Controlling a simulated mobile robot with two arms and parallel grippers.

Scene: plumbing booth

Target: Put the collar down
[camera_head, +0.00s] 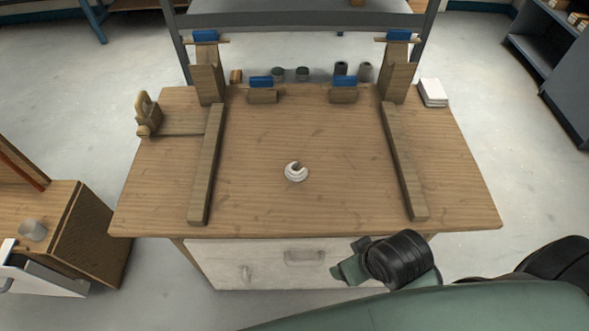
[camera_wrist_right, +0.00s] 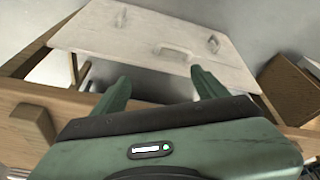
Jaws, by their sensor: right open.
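The collar (camera_head: 296,173), a small white open ring, lies on the wooden tabletop near its middle, between the two long wooden rails. It does not show in the right wrist view. My right gripper (camera_head: 347,269) is in front of the table's near edge, to the right of the collar and apart from it. In the right wrist view its two green fingers (camera_wrist_right: 160,84) stand wide apart with nothing between them. My left gripper is not in view.
Wooden rails (camera_head: 206,170) (camera_head: 404,165) run along both sides of the tabletop (camera_head: 260,205). Wooden blocks with blue tops (camera_head: 262,92) (camera_head: 343,92) stand at the back. A white stack (camera_head: 432,93) lies back right. The tabletop around the collar is clear. White drawer fronts (camera_head: 290,262) are below.

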